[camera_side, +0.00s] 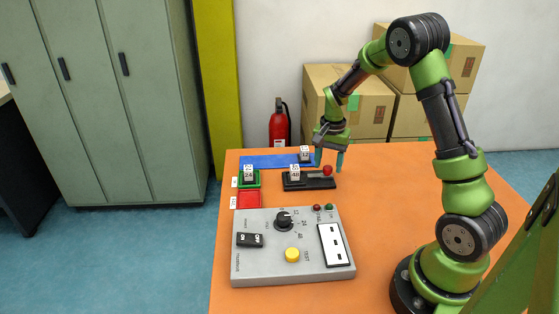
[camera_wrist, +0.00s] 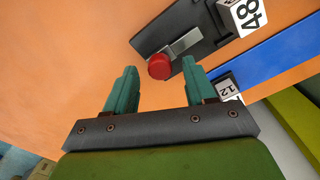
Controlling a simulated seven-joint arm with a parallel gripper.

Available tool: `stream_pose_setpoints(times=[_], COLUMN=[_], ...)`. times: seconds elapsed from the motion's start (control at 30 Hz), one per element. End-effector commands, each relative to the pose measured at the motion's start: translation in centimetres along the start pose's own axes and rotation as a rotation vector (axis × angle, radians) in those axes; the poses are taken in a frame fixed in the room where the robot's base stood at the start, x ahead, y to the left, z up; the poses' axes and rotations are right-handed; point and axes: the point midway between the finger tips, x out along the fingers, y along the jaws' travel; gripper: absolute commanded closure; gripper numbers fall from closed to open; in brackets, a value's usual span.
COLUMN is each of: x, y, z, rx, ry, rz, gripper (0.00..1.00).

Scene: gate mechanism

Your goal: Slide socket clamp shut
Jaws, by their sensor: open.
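The socket clamp is a black base (camera_side: 318,184) with a grey metal slide bar (camera_wrist: 186,42) and a red knob (camera_side: 327,170) at its right end. A white cube marked 48 (camera_side: 295,173) sits at the base's left end; it also shows in the wrist view (camera_wrist: 242,16). My gripper (camera_side: 329,168) is open, pointing down over the knob end. In the wrist view the red knob (camera_wrist: 159,67) appears between the two green fingertips (camera_wrist: 158,68), with a gap on each side. I cannot tell whether the bar touches the cube.
A blue strip (camera_side: 268,162) behind the clamp holds a cube marked 12 (camera_side: 306,155). A green tray (camera_side: 255,184) holds a cube marked 24 (camera_side: 249,172). A red tray (camera_side: 248,200) looks empty. A grey control box (camera_side: 270,268) stands in front. The orange table (camera_side: 400,200) is clear at right.

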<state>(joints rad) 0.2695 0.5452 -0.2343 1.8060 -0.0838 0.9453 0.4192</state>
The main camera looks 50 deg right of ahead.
Motion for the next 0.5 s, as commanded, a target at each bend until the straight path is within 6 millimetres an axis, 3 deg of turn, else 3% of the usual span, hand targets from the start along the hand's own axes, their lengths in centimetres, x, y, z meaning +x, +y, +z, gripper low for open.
stream_pose_setpoints(times=[0.17,0.47,0.5], x=[1.4,1.6,1.6], y=[0.0,0.0,0.0], z=[0.0,0.0,0.0], rx=[-0.001,0.0,0.0], ry=[0.0,0.0,0.0], rz=[0.0,-0.001,-0.001], gripper=[0.45,0.45,0.5])
